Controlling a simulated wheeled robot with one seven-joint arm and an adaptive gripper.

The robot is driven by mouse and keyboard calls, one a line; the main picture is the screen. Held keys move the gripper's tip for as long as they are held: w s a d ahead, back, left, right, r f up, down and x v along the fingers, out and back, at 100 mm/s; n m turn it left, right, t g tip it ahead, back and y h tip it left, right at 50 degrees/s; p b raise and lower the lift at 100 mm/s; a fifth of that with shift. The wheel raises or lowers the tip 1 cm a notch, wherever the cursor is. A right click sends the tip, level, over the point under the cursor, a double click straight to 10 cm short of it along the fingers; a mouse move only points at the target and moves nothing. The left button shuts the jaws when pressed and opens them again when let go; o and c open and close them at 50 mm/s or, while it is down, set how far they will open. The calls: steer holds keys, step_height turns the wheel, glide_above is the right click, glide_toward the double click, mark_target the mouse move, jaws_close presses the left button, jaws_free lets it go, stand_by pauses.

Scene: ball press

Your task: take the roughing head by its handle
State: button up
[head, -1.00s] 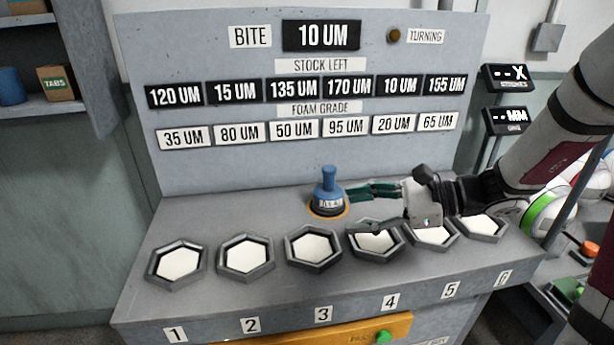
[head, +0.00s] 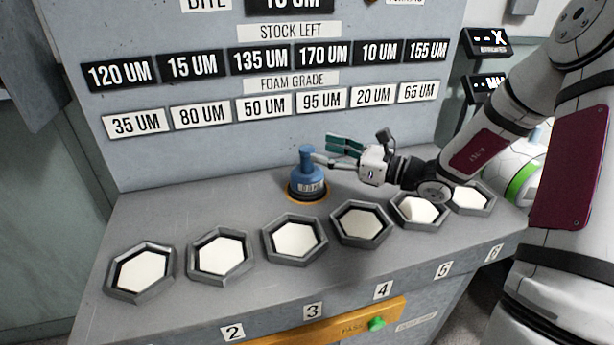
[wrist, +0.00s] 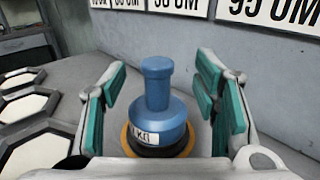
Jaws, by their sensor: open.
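The roughing head (head: 307,178) is a blue, round-bodied tool with an upright knobbed handle. It stands upright on an orange ring on the grey bench, behind the third and fourth hexagonal wells. A small label on its body is only partly readable. My gripper (head: 328,151) comes in from the right at the height of the handle. In the wrist view my gripper (wrist: 160,105) is open, with one teal-padded finger on each side of the roughing head (wrist: 158,95). Gaps show between the pads and the handle, and I see no contact.
Several hexagonal wells with white discs line the bench front; one is well 3 (head: 294,240). The upright panel (head: 160,160) with grade labels stands close behind. A yellow bar with a green button (head: 376,324) is on the bench's front face. Bench left of the tool is clear.

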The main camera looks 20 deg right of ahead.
mark_target(307, 148)
steer(key=shift+f+b+x, duration=0.2)
steer(key=shift+f+x, duration=0.05)
steer(key=shift+x, duration=1.15)
steer(key=shift+f+b+x, duration=0.2)
steer(key=shift+f+x, duration=0.05)
steer(key=shift+x, duration=1.1)
steer(key=shift+s+a+r, duration=0.1)
steer(key=shift+a, duration=0.05)
jaws_close()
